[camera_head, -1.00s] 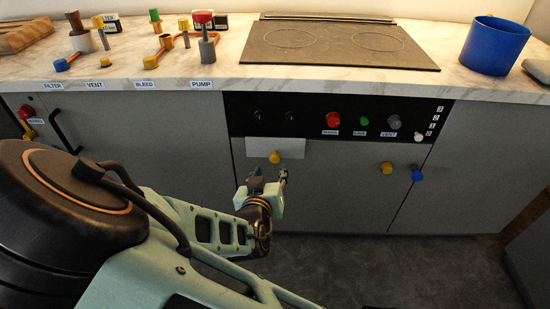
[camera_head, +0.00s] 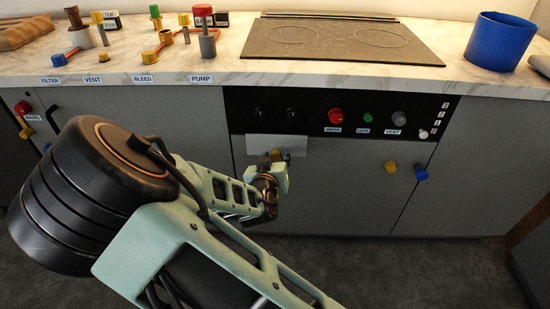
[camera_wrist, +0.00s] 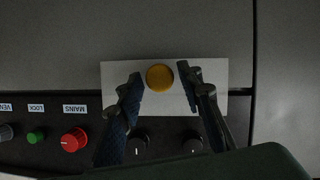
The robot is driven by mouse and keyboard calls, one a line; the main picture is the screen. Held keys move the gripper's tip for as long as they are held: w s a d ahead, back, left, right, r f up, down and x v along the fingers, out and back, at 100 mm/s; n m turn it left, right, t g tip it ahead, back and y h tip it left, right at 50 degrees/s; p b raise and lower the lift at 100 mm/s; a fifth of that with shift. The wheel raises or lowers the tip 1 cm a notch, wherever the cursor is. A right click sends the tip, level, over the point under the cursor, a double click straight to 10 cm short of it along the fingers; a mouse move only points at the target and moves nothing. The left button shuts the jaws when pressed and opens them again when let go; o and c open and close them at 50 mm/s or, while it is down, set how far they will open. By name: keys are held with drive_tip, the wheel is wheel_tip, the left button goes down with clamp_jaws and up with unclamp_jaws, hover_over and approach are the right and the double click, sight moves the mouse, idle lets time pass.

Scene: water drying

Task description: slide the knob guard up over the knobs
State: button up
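The knob guard is a pale flat plate (camera_head: 290,142) just below two black knobs (camera_head: 261,112) on the black control panel. It carries a yellow round handle (camera_wrist: 159,77), which my arm partly covers in the head view. In the wrist view, which is upside down, the guard (camera_wrist: 115,72) slightly overlaps the panel's lower edge, and the black knobs (camera_wrist: 137,148) are uncovered. My gripper (camera_wrist: 160,76) has one finger on each side of the yellow handle. A narrow gap shows on both sides, so it looks open around it.
A red MAINS knob (camera_head: 336,115), a green LOCK knob (camera_head: 368,118) and a grey VENT knob (camera_head: 399,118) sit right of the guard. Yellow (camera_head: 390,167) and blue (camera_head: 420,173) knobs stick out of the cabinet front. The countertop (camera_head: 225,70) overhangs above.

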clamp_jaws()
wheel_tip(320, 180, up, 10)
drive_tip(key=p, duration=0.8)
drive_tip(key=shift+p, duration=0.35)
drive_tip(key=shift+w, duration=0.1)
drive_tip(key=shift+o, duration=1.7)
unclamp_jaws()
drive_tip(key=shift+s, duration=0.2)
drive_tip(key=v, duration=1.1)
drive_tip(key=shift+s+r, duration=0.15)
drive_tip(key=shift+s, duration=0.15)
drive_tip(key=shift+a, duration=0.1)
